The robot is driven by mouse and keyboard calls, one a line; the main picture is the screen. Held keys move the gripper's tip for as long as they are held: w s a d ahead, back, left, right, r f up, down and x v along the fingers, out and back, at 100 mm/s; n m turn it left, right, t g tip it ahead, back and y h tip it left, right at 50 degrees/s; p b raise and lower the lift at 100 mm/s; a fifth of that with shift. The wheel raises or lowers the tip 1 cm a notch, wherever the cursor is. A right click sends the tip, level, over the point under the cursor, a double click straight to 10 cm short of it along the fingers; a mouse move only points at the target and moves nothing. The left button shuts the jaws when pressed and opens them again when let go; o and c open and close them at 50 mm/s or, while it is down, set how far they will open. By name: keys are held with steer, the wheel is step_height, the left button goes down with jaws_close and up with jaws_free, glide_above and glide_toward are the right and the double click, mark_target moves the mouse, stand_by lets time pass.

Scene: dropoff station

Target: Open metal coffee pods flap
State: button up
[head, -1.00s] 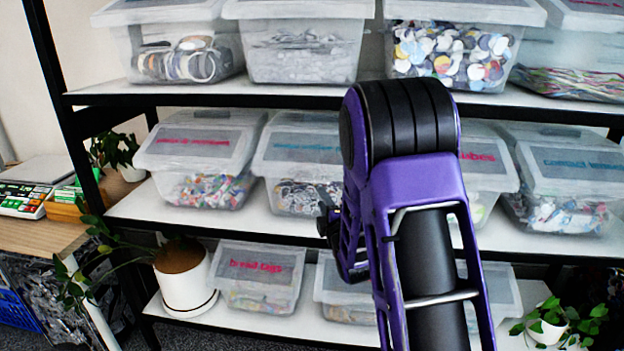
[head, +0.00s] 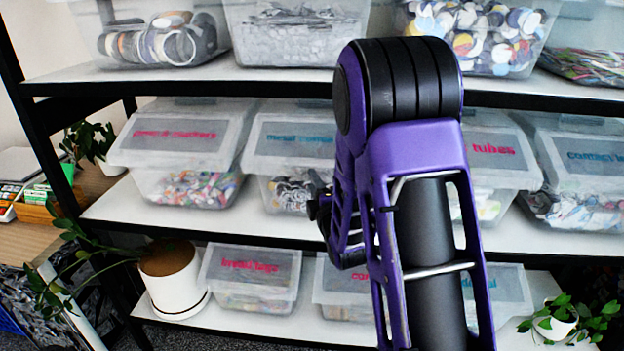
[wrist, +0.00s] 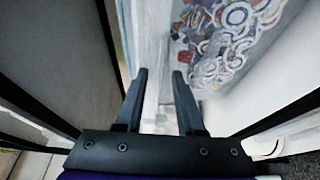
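The clear box with a blue label, partly legible as "metal", (head: 292,150) stands on the middle shelf, left of my arm; its lid looks closed. My arm hides its right side. Pale ring-shaped pieces show through its wall. My gripper (wrist: 159,75) is open in the wrist view, its two dark fingers apart with nothing visible between them. A clear wall with round metal-coloured pieces behind it (wrist: 232,38) lies just beyond and right of the fingertips. I cannot tell whether the fingers touch it. In the head view the fingers are mostly hidden by my arm.
A red-labelled box (head: 180,150) stands close on the left, and a "tubes" box (head: 492,150) on the right. The upper shelf edge (head: 250,92) runs above the lids. A white potted plant (head: 172,280) stands at lower left.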

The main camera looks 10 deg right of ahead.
jaws_close()
stand_by(1.5)
